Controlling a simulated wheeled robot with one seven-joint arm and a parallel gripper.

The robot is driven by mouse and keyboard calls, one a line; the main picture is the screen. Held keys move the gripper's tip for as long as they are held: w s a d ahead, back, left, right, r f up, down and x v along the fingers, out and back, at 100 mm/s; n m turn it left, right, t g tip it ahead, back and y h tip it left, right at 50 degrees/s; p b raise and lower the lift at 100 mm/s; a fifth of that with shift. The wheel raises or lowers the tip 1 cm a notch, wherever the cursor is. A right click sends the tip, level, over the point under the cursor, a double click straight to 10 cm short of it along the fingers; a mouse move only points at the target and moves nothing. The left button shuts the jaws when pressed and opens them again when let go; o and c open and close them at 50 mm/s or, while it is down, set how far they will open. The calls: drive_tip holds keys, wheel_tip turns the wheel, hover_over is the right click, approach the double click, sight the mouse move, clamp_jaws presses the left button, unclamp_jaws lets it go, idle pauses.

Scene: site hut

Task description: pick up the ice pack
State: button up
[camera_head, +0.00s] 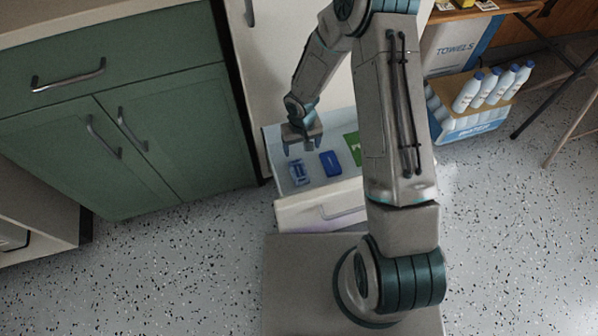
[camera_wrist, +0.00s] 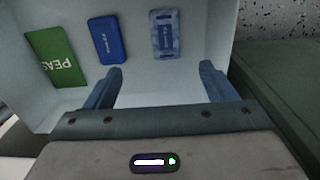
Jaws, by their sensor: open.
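My gripper (camera_head: 303,150) is open and empty above the left part of an open drawer. In the wrist view my gripper (camera_wrist: 161,70) has its fingers apart, lined up with a mottled light-blue pack (camera_wrist: 165,36) with darker bands. That pack (camera_head: 296,172) lies flat on the drawer floor, clear of the fingers. Beside it lies a plain darker-blue slab (camera_wrist: 106,40), also seen in the head view (camera_head: 330,163). Both bear small print that I cannot read clearly, so I cannot tell for certain which is the ice pack.
A green bag marked PEAS (camera_wrist: 55,56) lies in the same drawer (camera_head: 318,205), past the blue slab. Green cabinets (camera_head: 150,130) stand at the left. A carton of white bottles (camera_head: 470,122) stands on the floor at the right.

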drive_tip(key=b, duration=0.3)
hover_over(299, 171)
drive_tip(key=f, duration=1)
drive_tip(key=shift+s, duration=0.2)
drive_tip(key=shift+w+f+b, duration=0.15)
drive_tip(key=shift+f+b, duration=0.6)
drive_tip(key=shift+f, duration=0.75)
drive_tip(key=shift+w+f+b, duration=0.1)
drive_tip(key=shift+f+b, duration=0.65)
drive_tip(key=shift+f, duration=0.75)
drive_tip(key=shift+r, duration=0.1)
drive_tip(key=c, duration=1.1)
